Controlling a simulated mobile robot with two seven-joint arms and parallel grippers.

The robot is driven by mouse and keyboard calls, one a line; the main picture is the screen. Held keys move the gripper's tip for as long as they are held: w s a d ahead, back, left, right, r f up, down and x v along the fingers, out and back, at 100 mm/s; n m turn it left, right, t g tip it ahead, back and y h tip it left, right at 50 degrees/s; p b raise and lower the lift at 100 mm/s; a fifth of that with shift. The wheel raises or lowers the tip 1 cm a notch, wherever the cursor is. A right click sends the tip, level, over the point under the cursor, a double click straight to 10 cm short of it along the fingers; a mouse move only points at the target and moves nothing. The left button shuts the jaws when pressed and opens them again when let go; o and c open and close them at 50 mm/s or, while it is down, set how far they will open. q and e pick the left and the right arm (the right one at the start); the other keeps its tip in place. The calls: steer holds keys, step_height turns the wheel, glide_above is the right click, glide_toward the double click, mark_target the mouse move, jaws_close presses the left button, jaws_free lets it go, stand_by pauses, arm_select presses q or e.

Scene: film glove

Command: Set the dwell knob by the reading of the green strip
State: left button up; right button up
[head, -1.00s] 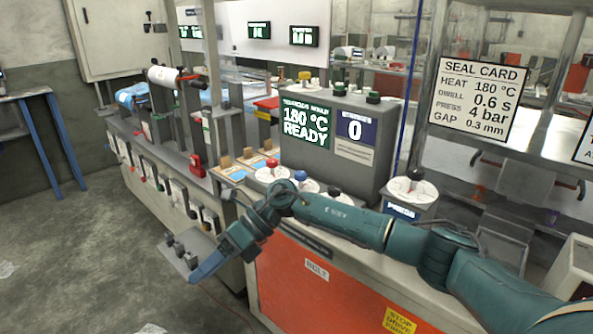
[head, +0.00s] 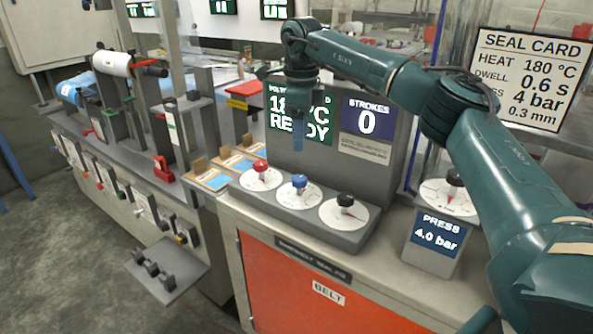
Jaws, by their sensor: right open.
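Three dials on white discs stand in a row on the grey machine's front ledge: a red knob (head: 261,168), a blue knob (head: 299,182) and a black knob (head: 345,200). Their markings are too small to read, so I cannot tell which is dwell. Behind them a green display (head: 313,132) shows "READY" under a temperature, partly hidden by my right gripper (head: 298,145). That gripper points down above and behind the blue knob in this view, open and empty, apart from the knobs. My left gripper is out of view.
The seal card (head: 529,80) reads heat 180 °C, 0.6 s, 4 bar, 0.3 mm; my arm covers part of it. A blue strokes display (head: 367,120) reads 0. A separate press dial (head: 450,196) stands at right above a 4.0 bar readout (head: 438,234).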

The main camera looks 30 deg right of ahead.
mark_target(300, 178)
step_height(300, 178, down, 11)
steer(key=shift+r, duration=0.2)
steer(key=c, duration=1)
steer(key=shift+o, duration=0.2)
